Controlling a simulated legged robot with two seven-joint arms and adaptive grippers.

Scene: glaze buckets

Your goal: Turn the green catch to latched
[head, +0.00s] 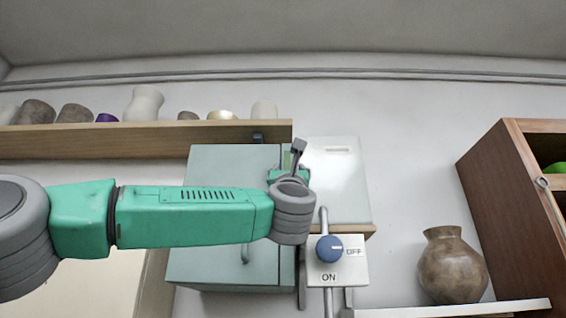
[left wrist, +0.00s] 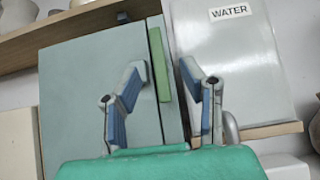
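The green catch (left wrist: 159,64) is a narrow upright bar at the right edge of the grey-green cabinet door (left wrist: 90,90), in the left wrist view. My left gripper (left wrist: 163,78) is open, with one blue-padded finger on each side of the catch in that view. I cannot tell whether either finger touches it. In the head view my left gripper (head: 298,158) is in front of the right edge of the cabinet (head: 232,165). It largely hides the catch there. My right gripper is in neither view.
A white box (head: 345,185), labelled WATER in the left wrist view, adjoins the cabinet's right side. Below it is a switch plate with a blue knob (head: 329,248) marked ON and OFF. A brown vase (head: 452,268) stands right. A wooden shelf (head: 140,138) holds several pots.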

